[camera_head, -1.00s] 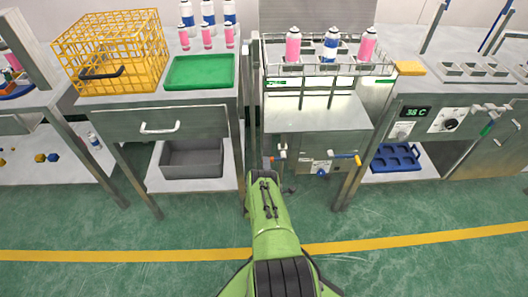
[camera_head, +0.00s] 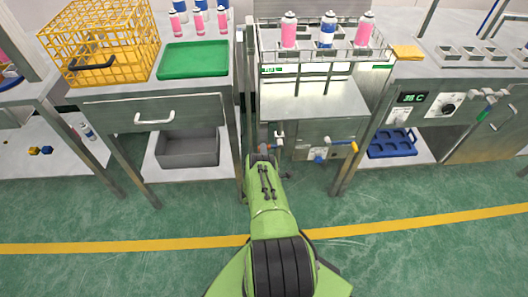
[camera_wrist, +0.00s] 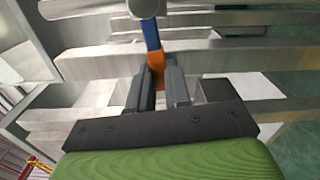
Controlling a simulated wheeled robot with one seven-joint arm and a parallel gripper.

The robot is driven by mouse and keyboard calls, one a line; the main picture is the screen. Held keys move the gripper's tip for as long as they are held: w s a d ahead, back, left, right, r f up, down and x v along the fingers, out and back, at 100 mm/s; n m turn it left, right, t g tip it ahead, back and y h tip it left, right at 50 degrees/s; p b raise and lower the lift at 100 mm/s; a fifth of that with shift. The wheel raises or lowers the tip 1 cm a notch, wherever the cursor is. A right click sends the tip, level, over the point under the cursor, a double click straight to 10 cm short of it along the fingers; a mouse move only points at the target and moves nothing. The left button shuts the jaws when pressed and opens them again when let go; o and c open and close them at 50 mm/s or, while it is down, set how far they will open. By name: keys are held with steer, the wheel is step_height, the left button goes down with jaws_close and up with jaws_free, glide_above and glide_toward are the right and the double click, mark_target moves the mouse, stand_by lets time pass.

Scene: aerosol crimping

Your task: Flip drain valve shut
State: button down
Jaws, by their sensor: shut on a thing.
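A small lever with a blue shank and orange end (camera_wrist: 152,38) hangs from a round grey valve body (camera_wrist: 143,8) in the wrist view. My gripper (camera_wrist: 157,84) is shut on the lever's orange end, one dark finger on each side. In the head view my gripper (camera_head: 262,152) is at the lower left front of the bath machine, beside the pale valve fitting (camera_head: 279,137); my arm hides part of this spot. Whether this lever is the drain valve's is not marked.
A yellow-ended lever (camera_head: 345,145) and a blue knob (camera_head: 319,160) sit to the right on the machine front. Table legs stand close on the left. A grey bin (camera_head: 188,148) and a blue tray (camera_head: 390,145) are on lower shelves. The green floor in front is open.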

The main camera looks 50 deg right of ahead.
steer(key=shift+r+m+p, duration=0.45)
steer(key=shift+m+p, duration=0.35)
steer(key=shift+p, duration=0.2)
steer(key=c, duration=1.1)
jaws_free()
steer(key=shift+o, duration=0.2)
